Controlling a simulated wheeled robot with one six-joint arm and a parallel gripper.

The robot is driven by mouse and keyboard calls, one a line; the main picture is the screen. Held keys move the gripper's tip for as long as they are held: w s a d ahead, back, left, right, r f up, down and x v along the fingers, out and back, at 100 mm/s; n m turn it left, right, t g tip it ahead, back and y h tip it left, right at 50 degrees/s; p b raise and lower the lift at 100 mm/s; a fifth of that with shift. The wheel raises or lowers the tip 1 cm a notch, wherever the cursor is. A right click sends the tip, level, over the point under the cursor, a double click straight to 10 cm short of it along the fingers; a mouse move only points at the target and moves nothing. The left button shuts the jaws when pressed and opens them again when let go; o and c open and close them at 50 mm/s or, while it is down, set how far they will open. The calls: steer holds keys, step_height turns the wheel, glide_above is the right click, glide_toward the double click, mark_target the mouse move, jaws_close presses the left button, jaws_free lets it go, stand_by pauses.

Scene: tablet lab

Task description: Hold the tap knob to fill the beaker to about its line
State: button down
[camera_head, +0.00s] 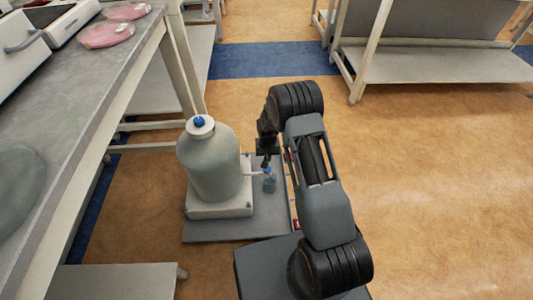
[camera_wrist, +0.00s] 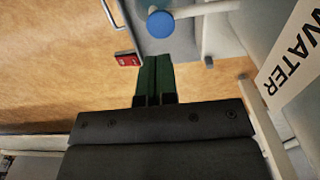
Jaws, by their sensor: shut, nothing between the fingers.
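The blue tap knob (camera_wrist: 160,24) sits on a pale tap stem in the wrist view. In the head view the knob (camera_head: 267,170) is very small, beside the water container (camera_head: 211,165). A small bluish, clear shape, apparently the beaker (camera_head: 269,185), stands just below the knob; its line and water level are too small to make out. My gripper (camera_wrist: 154,58) is shut and empty, its green fingers together just short of the knob in the wrist picture. In the head view my gripper (camera_head: 265,162) is right above the tap; I cannot tell whether it touches the knob.
The container bears a WATER label (camera_wrist: 290,55) and stands on a pale block (camera_head: 220,209) on a grey board (camera_head: 215,230). A red item (camera_wrist: 128,59) lies left of the fingers. A lab bench (camera_head: 95,110) runs along the left. The floor (camera_head: 430,190) at right is clear.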

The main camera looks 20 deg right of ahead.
mark_target(267, 170)
step_height(267, 170, down, 7)
steer(key=shift+f+b, duration=0.1)
steer(key=shift+b, duration=1.05)
steer(key=shift+f+b, duration=0.65)
steer(key=shift+f, duration=0.3)
steer(key=shift+s+f, duration=0.15)
steer(key=shift+f, duration=0.1)
steer(key=shift+s+f, duration=0.1)
step_height(267, 170, up, 15)
steer(key=p, duration=0.6)
steer(key=shift+w, duration=0.4)
